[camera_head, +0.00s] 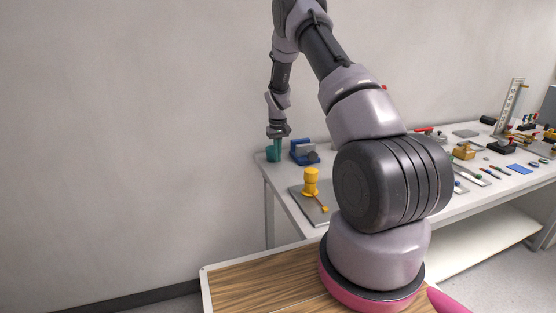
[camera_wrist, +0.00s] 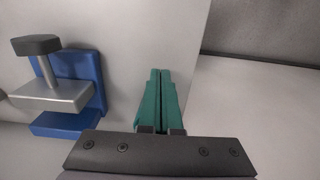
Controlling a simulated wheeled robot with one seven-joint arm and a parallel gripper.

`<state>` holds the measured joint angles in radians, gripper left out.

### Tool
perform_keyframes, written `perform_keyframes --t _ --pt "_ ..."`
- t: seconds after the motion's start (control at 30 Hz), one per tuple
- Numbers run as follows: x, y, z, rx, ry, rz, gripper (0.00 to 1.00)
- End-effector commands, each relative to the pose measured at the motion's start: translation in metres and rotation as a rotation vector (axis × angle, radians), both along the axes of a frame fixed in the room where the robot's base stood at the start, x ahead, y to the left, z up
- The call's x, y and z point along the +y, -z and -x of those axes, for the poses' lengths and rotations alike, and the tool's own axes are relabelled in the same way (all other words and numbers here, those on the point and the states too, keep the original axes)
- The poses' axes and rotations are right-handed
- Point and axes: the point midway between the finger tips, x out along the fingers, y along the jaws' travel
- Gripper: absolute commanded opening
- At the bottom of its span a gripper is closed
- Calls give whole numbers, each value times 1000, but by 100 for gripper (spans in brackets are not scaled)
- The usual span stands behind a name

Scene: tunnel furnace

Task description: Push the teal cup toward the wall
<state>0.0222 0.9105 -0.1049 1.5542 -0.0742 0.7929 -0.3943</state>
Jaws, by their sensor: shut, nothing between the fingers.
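I cannot make out the cup apart from the fingers in the wrist view.
A yellow object (camera_head: 311,182) stands nearer on the workbench (camera_head: 283,190). Many small parts lie farther right.

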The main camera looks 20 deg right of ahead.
Motion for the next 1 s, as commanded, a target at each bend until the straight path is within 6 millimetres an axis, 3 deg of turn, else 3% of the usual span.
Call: perform_keyframes --t 0.4,0.77,0.87,1.0 --pt "-1 -66 0 -1 -1 1 0" --pt "1 -89 2 -5 4 -2 0" --pt "5 -115 7 -30 20 -10 0" --pt "16 -179 29 -94 62 -34 0"
